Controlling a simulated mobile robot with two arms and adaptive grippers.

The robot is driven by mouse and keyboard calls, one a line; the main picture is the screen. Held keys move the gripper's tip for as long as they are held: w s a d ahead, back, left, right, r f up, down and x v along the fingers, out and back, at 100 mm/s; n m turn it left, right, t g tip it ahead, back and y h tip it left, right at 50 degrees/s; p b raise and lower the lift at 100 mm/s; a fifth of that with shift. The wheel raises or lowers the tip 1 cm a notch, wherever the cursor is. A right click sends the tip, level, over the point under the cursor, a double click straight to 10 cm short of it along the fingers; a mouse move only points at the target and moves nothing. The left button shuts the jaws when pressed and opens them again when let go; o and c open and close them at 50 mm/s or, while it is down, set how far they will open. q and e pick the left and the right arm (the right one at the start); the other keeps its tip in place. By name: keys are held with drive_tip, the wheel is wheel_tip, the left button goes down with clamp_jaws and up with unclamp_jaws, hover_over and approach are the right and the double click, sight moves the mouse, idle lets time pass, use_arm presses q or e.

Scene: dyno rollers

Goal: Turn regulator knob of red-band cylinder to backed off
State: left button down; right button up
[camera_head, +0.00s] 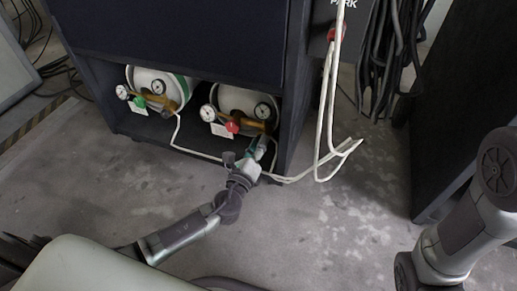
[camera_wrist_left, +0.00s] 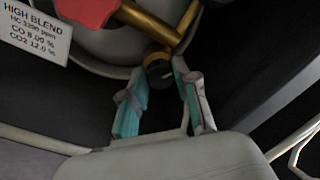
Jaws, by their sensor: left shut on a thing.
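The cylinder with the red handwheel (camera_head: 232,127) lies in the right part of the low shelf; its white body (camera_head: 237,99) shows behind brass fittings and two gauges. I cannot make out a red band on it. In the left wrist view, the black regulator knob (camera_wrist_left: 158,71) sits below the brass pipe, with a light mark on its face. My left gripper (camera_head: 260,147) reaches up to this regulator; its teal fingers (camera_wrist_left: 159,78) are shut on the knob from both sides. In the head view the knob is hidden at the fingertips. My right gripper is out of view.
A second cylinder (camera_head: 150,82) with a green band and green handwheel lies to the left. A "HIGH BLEND" label (camera_wrist_left: 35,28) hangs beside the red handwheel. White hoses (camera_head: 322,150) run right of my left gripper. Black cables (camera_head: 385,50) hang at the upper right.

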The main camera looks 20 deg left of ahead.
use_arm(q)
drive_tip(key=n+b, duration=0.2)
drive_tip(key=n, duration=0.3)
drive_tip(key=shift+f, duration=0.15)
drive_tip(key=shift+b, duration=0.3)
idle(0.3)
drive_tip(key=c, duration=0.9)
unclamp_jaws()
drive_tip(key=shift+o, duration=0.2)
drive_tip(key=s, duration=0.7)
drive_tip(key=shift+s+a, duration=0.15)
drive_tip(key=shift+s, duration=0.15)
drive_tip(key=shift+f, duration=0.1)
